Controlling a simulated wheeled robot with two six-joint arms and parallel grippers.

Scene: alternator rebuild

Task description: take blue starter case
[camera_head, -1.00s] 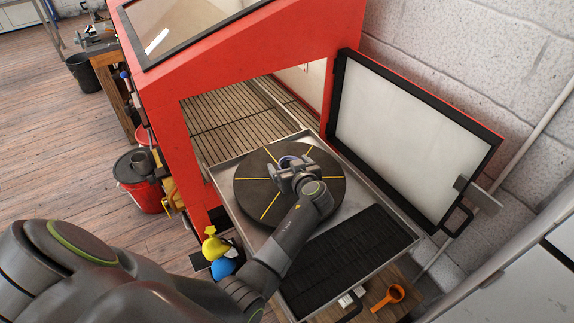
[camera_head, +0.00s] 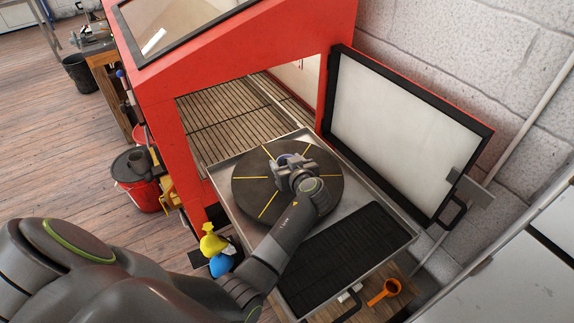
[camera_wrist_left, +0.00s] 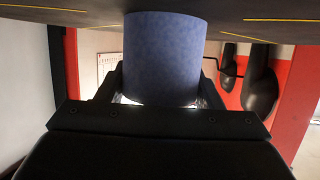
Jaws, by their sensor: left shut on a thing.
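The blue starter case (camera_wrist_left: 163,55) is a plain blue cylinder that fills the middle of the left wrist view, between the dark fingers. In the head view only a small blue edge of it (camera_head: 284,158) shows past my gripper; the rest is hidden. My left gripper (camera_head: 291,165) is shut on the case over the black round turntable (camera_head: 330,190) with yellow lines. In the left wrist view the case meets the turntable's dark surface; I cannot tell if it is lifted clear. My right gripper is not in view.
The turntable sits on a metal tray (camera_head: 226,172) before an open red cabinet (camera_head: 170,80). Its door (camera_head: 400,130) stands open at the right.

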